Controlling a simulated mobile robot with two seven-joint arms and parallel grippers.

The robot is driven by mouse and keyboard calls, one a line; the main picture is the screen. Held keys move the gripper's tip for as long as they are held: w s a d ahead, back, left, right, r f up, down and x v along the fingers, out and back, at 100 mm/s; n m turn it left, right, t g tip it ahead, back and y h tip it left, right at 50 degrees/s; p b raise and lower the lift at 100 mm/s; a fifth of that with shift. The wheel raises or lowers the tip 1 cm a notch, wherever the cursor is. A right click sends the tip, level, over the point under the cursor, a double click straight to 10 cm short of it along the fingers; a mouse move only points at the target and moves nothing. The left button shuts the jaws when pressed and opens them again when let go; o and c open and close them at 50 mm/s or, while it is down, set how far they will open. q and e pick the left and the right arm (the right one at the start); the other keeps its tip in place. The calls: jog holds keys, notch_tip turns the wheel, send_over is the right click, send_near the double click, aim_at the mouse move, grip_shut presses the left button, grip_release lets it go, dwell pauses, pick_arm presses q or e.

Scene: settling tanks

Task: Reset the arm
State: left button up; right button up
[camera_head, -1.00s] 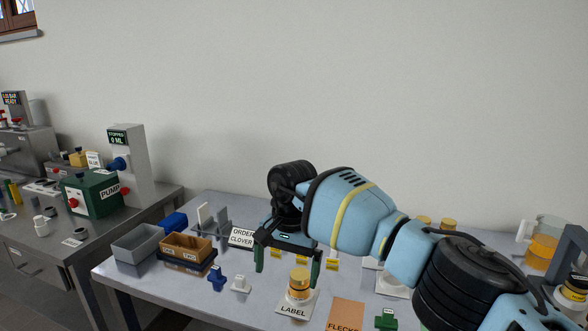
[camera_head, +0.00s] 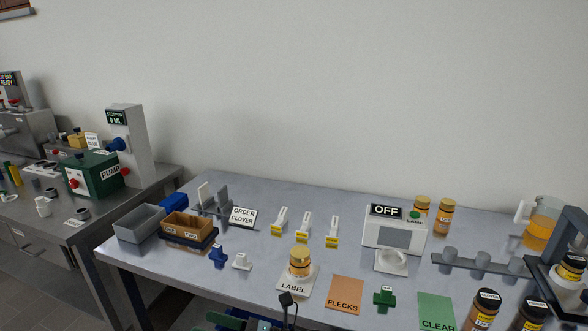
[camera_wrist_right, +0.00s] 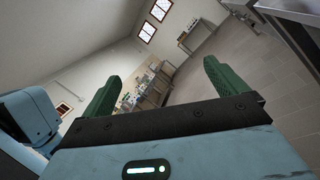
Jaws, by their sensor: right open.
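My right gripper (camera_wrist_right: 161,72) shows in the right wrist view with its two green fingers wide apart and nothing between them. Beyond it are the room's floor and distant benches, so it points away from the workbench. In the head view no arm reaches over the workbench (camera_head: 215,290). Dark and green parts of mine show at the bottom edge there, cut off by the frame; I cannot tell which arm they belong to. My left gripper cannot be made out. An amber jar with a yellow lid (camera_head: 299,263) stands upright on the LABEL pad (camera_head: 293,287).
The bench holds a lamp box reading OFF (camera_head: 381,236), a grey bin (camera_head: 138,224), a brown box (camera_head: 187,226), a rack (camera_head: 478,264), a beaker (camera_head: 541,224) and dark jars (camera_head: 483,309) at right. FLECKS (camera_head: 345,294) and CLEAR (camera_head: 436,312) pads are empty. A pump (camera_head: 92,174) stands left.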

jog(key=s+d+f+m+t+h, duration=0.1)
jog(key=d+f+m+t+h, duration=0.7)
jog(key=m, duration=0.6)
jog(key=s+d+f+m+t+h, duration=0.2)
jog(key=d+f+m+t+h, duration=0.4)
jog(key=d+m, duration=0.65)
jog(key=s+d+f+m+g+h, duration=0.2)
jog(key=s+d+f+m+g, duration=0.1)
jog(key=s+d+f+m, duration=0.4)
jog(key=s+d+f+m+g+h, duration=0.3)
jog(key=s+d+f+m, duration=0.4)
jog(key=s, duration=0.5)
jog(key=shift+d+m+g, duration=0.4)
jog(key=shift+m+g, duration=0.2)
jog(key=shift+m, duration=0.35)
jog(key=shift+c, duration=0.3)
